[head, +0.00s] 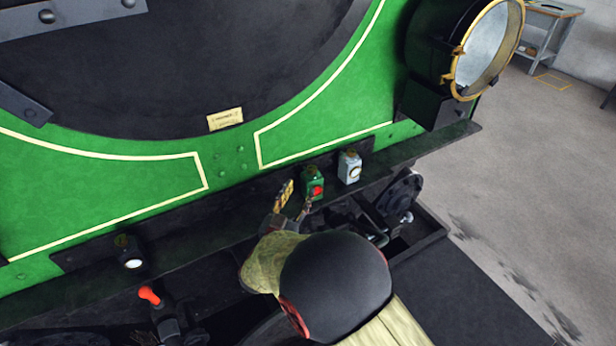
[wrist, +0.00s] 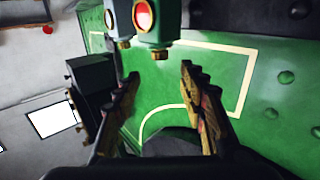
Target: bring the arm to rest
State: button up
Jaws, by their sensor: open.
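My gripper (head: 297,197) is open at the end of my arm, in front of the steam tram's green front. A green lamp with a red lens (head: 313,184) stands upright on the black ledge, close to the right finger in the head view. In the wrist view the two fingers (wrist: 158,78) are spread with nothing between them. The green lamp (wrist: 157,28) shows there at the top edge, just beyond the fingertips and partly cut off. I cannot tell from these views whether a finger touches it.
A white lamp (head: 349,168) stands right of the green one, and a black lamp (head: 128,252) sits further left on the ledge. A large brass-rimmed headlamp (head: 487,50) juts out at upper right. A red-tipped coupling part (head: 150,295) is at lower left. The grey floor (head: 530,190) at right is clear.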

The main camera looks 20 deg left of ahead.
jog(key=w+d+r+g+y, duration=0.2)
jog(key=w+d+r, duration=0.15)
jog(key=r, duration=0.25)
jog(key=w+d+r+g+y, duration=0.1)
jog(key=w+d+r, duration=0.1)
jog(key=d+r, duration=0.3)
jog(key=s+d+r+n+g+y, duration=0.1)
jog(key=s+d+r+g, duration=0.15)
jog(key=d, duration=0.25)
jog(key=s+d+r+g, duration=0.1)
jog(key=s+d+r, duration=0.1)
jog(key=d+r, duration=0.25)
jog(key=s+d+f+g+h, duration=0.2)
jog(key=s+d+g, duration=0.1)
jog(key=s+d, duration=1)
jog(key=s+d+f+m+g+h, duration=0.1)
jog(key=s+d+f+g+h, duration=0.1)
jog(key=s+d, duration=1.1)
jog(key=s+g, duration=0.1)
jog(key=s, duration=0.2)
jog(key=shift+f, duration=0.2)
